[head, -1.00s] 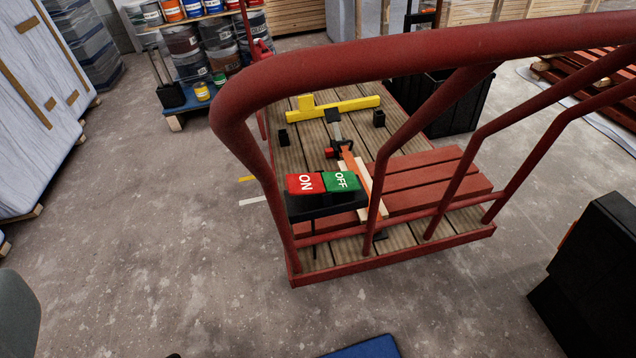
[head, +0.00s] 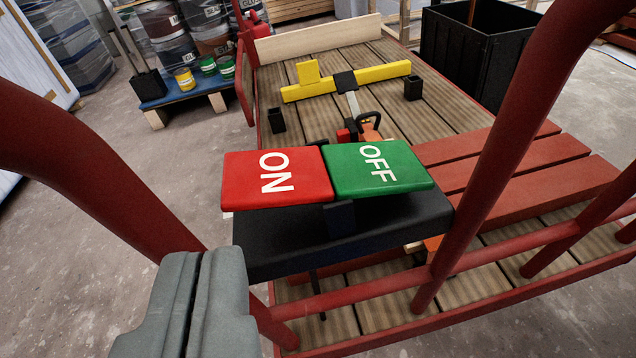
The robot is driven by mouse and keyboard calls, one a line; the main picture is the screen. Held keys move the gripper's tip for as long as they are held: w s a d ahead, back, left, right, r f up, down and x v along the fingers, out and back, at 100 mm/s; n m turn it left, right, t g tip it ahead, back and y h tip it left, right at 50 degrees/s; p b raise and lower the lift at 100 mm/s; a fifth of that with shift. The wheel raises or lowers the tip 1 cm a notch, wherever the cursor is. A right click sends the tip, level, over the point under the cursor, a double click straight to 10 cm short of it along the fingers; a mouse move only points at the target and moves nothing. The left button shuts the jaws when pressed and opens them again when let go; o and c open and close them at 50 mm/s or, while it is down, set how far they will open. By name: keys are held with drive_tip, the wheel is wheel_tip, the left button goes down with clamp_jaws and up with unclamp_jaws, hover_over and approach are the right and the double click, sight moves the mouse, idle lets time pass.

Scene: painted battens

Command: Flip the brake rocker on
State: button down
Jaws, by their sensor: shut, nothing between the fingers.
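The brake rocker has a red ON half (head: 277,178) on the left and a green OFF half (head: 378,168) on the right. It sits on a black box (head: 345,240) at the trolley's near railing, in the middle of the view. I cannot tell for sure which half is pressed down. My grey gripper (head: 200,270) is at the lower left, its two fingers together and empty. In the picture it is below and left of the red half, apart from it. Nothing covers the rocker's labelled faces.
Dark red railing bars (head: 490,150) stand right of the rocker, and a thick red bar (head: 90,170) runs at left. Painted red battens (head: 520,165) and a yellow piece (head: 350,82) lie on the wooden deck. Paint buckets stand on a blue pallet (head: 190,95) behind.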

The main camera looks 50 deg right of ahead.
sight(238, 200)
drive_tip(key=shift+d+f, duration=0.55)
drive_tip(key=shift+f, duration=0.1)
drive_tip(key=x, duration=1)
drive_tip(key=shift+w+a+f, duration=0.2)
drive_tip(key=shift+w+f, duration=0.05)
drive_tip(key=shift+f, duration=0.4)
drive_tip(key=shift+w+a+f, duration=0.2)
drive_tip(key=shift+w+f, duration=0.05)
drive_tip(key=shift+f, duration=0.4)
drive_tip(key=shift+s, duration=0.1)
